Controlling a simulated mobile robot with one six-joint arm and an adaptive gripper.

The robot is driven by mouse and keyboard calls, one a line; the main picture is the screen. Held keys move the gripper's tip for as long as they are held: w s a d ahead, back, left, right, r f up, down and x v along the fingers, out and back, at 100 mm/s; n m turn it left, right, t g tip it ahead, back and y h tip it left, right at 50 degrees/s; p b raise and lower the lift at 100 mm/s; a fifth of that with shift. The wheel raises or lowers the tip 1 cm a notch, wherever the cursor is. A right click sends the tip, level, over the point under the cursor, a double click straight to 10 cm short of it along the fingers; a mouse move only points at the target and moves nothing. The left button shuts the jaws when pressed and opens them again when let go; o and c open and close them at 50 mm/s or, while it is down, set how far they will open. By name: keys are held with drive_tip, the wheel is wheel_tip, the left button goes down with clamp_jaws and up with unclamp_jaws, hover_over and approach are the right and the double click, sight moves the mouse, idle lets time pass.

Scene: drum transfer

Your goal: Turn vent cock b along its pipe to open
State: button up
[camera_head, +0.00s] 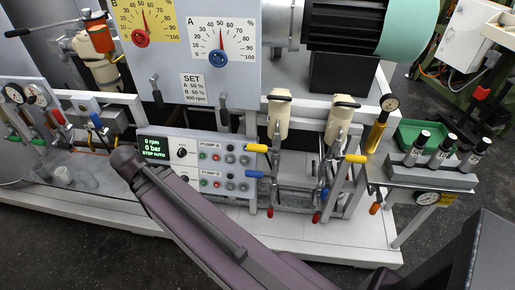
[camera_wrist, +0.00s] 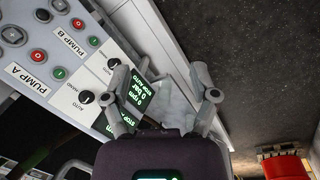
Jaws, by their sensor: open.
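Two cream filter-like housings (camera_head: 279,114) and (camera_head: 341,118) stand right of centre in the head view, with pipes and coloured levers below. Yellow levers (camera_head: 256,148) and (camera_head: 356,159), blue levers (camera_head: 255,174) and (camera_head: 325,194), and red-tipped levers (camera_head: 270,212) and (camera_head: 316,217) show there. No label shows which one is vent cock b. My gripper (camera_wrist: 157,70) is open and empty in the wrist view, over the pump panel's display end.
The pump panel (camera_head: 210,170) has a display, knobs and buttons; it also shows in the wrist view (camera_wrist: 70,60). A gauge board (camera_head: 190,50) hangs above. A rack of black-capped bottles (camera_head: 430,172) stands right.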

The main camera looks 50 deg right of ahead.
drive_tip(key=s+d+r+g+h+b, duration=0.1)
drive_tip(key=d+g+h+b, duration=0.2)
drive_tip(key=d, duration=0.5)
drive_tip(key=s+d+r+m+g+h+b, duration=0.1)
drive_tip(key=s+d+r+g+h+b, duration=0.1)
drive_tip(key=d, duration=0.6)
drive_tip(key=s+d+r+g+h+b, duration=0.1)
drive_tip(key=d+g+h+b, duration=0.3)
drive_tip(key=d, duration=0.5)
drive_tip(key=shift+s+r+m+h, duration=0.15)
drive_tip(key=shift+r+m+h, duration=0.3)
drive_tip(key=shift+h, duration=0.25)
